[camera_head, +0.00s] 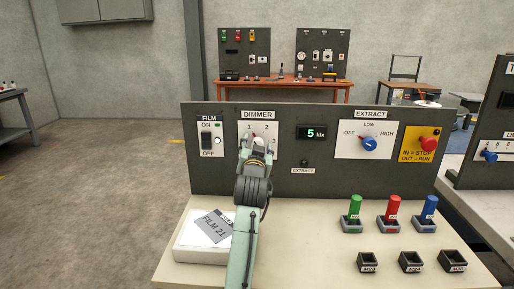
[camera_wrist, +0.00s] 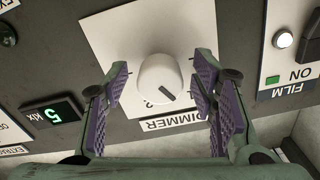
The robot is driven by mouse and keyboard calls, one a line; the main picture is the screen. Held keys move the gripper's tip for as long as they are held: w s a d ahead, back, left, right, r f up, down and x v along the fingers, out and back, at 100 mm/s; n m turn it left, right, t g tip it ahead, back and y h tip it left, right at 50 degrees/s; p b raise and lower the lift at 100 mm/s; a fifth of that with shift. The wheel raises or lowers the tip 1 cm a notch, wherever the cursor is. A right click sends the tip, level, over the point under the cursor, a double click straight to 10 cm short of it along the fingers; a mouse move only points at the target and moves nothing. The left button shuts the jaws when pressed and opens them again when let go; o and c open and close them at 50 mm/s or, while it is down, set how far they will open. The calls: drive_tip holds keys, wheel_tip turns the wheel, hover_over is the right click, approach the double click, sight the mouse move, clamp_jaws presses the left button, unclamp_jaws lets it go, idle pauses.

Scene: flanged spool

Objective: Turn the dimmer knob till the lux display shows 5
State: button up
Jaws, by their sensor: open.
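The white dimmer knob (camera_wrist: 158,80) sits on its white plate on the dark panel, with a dark pointer mark. My gripper (camera_wrist: 160,88) is open, its purple-padded fingers on either side of the knob with a gap showing on both sides. In the head view my gripper (camera_head: 258,146) is at the dimmer plate (camera_head: 243,118) and hides most of the knob. The lux display (camera_head: 311,132) reads 5 klx in green; it also shows upside down in the wrist view (camera_wrist: 52,113).
Left of the dimmer is the film switch (camera_head: 208,140). To the right are the blue extract knob (camera_head: 369,143) and a red button (camera_head: 430,145). Green, red and blue handles (camera_head: 391,211) stand on the bench near small black sockets. A film box (camera_head: 201,259) lies at left.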

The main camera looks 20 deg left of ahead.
drive_tip(key=shift+s, duration=0.1)
drive_tip(key=v, duration=1.2)
drive_tip(key=shift+r, duration=0.1)
